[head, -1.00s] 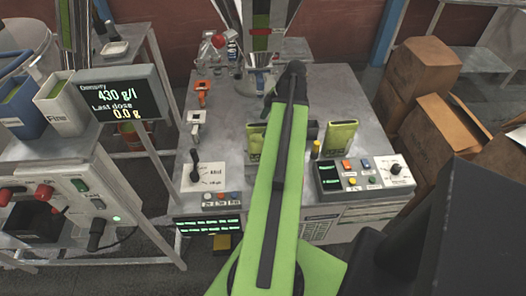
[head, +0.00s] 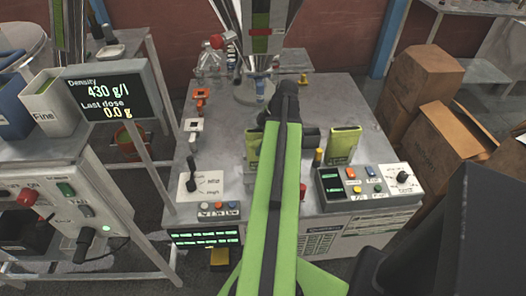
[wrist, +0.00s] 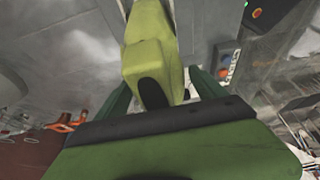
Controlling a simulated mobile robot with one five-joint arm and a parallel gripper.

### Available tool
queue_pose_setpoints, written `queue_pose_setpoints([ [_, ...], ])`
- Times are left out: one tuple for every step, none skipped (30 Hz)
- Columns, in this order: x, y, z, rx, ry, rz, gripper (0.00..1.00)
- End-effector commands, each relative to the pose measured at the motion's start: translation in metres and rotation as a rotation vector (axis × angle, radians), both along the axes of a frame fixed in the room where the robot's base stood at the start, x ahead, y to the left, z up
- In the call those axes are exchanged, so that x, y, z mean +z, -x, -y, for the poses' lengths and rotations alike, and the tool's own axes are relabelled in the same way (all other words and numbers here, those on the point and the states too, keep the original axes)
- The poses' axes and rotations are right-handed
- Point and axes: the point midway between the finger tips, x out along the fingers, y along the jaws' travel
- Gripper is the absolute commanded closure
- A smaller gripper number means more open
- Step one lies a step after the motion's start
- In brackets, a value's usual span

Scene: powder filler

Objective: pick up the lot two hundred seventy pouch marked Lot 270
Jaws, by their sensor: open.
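Two yellow-green pouches stand on the grey bench in the head view. The right pouch (head: 343,146) is upright and clear of my arm. The left pouch (head: 252,149) is partly hidden behind my green arm. No lot marking is readable on either. In the wrist view, my gripper (wrist: 160,78) is open, with one dark green finger on each side of a yellow-green body (wrist: 150,52). That body looks like a pouch, but I cannot tell which one, nor whether the fingers touch it. My arm hides the gripper in the head view.
A button panel (head: 362,186) sits at the bench's front right, and a lever plate (head: 202,184) at its front left. A metal funnel (head: 252,90) stands at the back. A density display (head: 112,92) reads 430 g/l. Cardboard boxes (head: 425,85) are at right.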

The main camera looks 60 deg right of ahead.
Motion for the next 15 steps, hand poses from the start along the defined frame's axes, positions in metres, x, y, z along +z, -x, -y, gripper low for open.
queue_pose_setpoints([
  [-0.0009,0.0001,0.0000,0.000,0.000,0.000,0.20],
  [-0.0013,0.0000,0.0000,0.000,0.000,0.000,0.20],
  [-0.0020,0.0000,0.0000,0.000,0.000,0.000,0.20],
  [-0.0025,0.0000,0.0000,0.000,0.000,0.000,0.20],
  [-0.0030,0.0000,0.0000,0.000,0.000,0.000,0.20],
  [-0.0037,0.0000,0.0000,0.000,0.000,0.000,0.20],
  [-0.0041,0.0000,0.0000,0.000,0.000,0.000,0.20],
  [-0.0045,0.0000,0.0000,0.000,0.000,0.000,0.20],
  [-0.0050,0.0000,0.0000,0.000,0.000,0.000,0.20],
  [-0.0052,-0.0001,0.0000,0.000,0.000,0.000,0.20],
  [-0.0052,-0.0001,0.0000,0.000,0.000,0.000,0.20],
  [-0.0052,-0.0001,0.0000,0.000,0.000,0.000,0.20],
  [-0.0050,-0.0001,-0.0001,0.001,0.000,0.000,0.20],
  [-0.0049,-0.0002,-0.0001,0.001,0.000,0.000,0.20],
  [-0.0048,-0.0001,-0.0001,0.001,0.000,0.000,0.20],
])
